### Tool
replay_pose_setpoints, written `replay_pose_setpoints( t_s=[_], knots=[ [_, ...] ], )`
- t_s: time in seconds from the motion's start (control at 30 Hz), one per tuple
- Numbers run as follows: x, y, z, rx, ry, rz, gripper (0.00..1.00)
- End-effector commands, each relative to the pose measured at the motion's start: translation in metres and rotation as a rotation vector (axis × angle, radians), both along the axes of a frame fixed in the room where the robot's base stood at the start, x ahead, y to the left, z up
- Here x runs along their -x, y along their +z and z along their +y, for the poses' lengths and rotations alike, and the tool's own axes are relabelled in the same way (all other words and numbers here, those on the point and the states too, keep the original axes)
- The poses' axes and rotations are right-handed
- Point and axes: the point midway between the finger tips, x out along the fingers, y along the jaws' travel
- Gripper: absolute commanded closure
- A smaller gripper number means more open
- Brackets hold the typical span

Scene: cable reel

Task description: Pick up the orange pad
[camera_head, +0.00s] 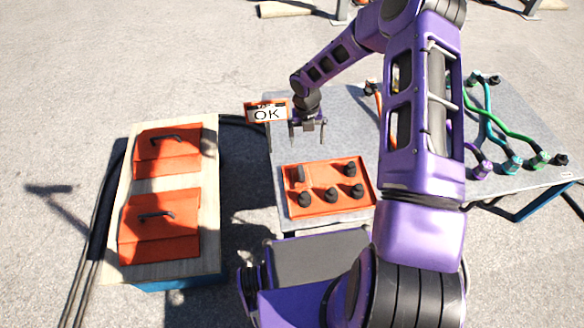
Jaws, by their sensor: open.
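My gripper (308,134) hangs over the grey table with its two fingers apart and nothing between them. A flat orange panel with several black knobs (319,194) lies on the table, nearer the front than my gripper. Two more flat orange pads, each with a dark handle, lie on the wooden-topped bench at left: the far orange pad (180,162) and the near orange pad (170,239). My gripper is well to the right of both and apart from them. I cannot tell which orange piece is the task's pad.
The wooden bench (210,180) and grey table (285,147) are separated by a gap. Coloured cables (508,130) with plugs lie at right. My arm hides part of the table.

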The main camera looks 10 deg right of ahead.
Motion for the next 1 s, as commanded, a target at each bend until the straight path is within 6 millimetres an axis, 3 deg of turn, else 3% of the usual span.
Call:
replay_pose_setpoints(
  t_s=[0.27,0.63,1.0],
  knots=[
    [0.008,-0.032,0.009,-0.058,0.078,0.024,0.0],
    [0.008,-0.11,0.008,-0.055,0.077,0.022,0.0],
    [0.006,-0.144,0.009,-0.054,0.076,0.022,0.0]
  ],
)
